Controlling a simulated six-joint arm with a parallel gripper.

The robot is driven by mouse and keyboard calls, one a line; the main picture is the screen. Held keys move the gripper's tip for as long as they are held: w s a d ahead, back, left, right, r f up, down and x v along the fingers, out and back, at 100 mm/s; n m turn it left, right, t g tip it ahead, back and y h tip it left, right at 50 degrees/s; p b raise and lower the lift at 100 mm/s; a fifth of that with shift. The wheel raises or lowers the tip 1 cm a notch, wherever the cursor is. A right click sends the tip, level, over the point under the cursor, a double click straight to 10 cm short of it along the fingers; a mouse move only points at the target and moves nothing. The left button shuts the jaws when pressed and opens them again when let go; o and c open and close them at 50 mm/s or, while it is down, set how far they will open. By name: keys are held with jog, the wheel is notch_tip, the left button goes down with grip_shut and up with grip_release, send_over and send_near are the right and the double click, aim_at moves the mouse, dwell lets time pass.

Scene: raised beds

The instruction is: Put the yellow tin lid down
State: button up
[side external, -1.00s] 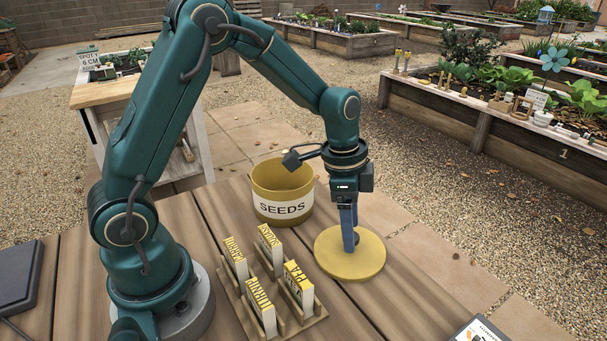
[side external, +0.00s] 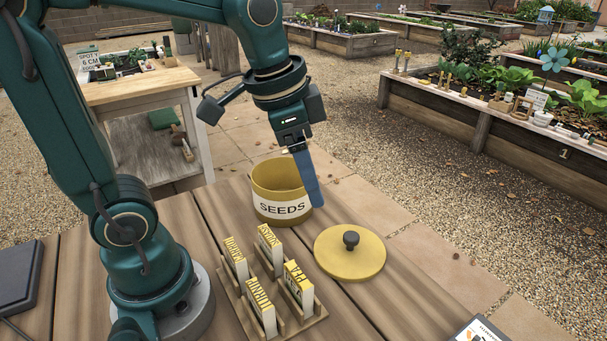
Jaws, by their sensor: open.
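The yellow tin lid (side external: 340,262) lies flat on the wooden table, with its dark round knob (side external: 351,239) facing up. The yellow tin (side external: 283,208), labelled SEEDS, stands upright and uncovered behind and to the left of the lid. The lid and the tin are apart. My gripper (side external: 316,203) is open and empty, raised up and left of the lid, and its blue finger passes in front of the tin's right side. One finger largely hides the other.
A wooden rack (side external: 292,324) with several seed packets stands in front of the tin, left of the lid. A dark flat object (side external: 20,276) lies at the left edge. A printed card (side external: 478,331) lies at the front right. Table around the lid's right is clear.

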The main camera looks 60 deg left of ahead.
jog(key=s+f+n+t, duration=0.1)
jog(key=s+n+t, duration=0.1)
jog(key=s+n, duration=0.2)
jog(key=shift+s+f+n+y, duration=0.15)
jog(key=shift+s+n+y, duration=0.2)
jog(key=shift+s, duration=1.3)
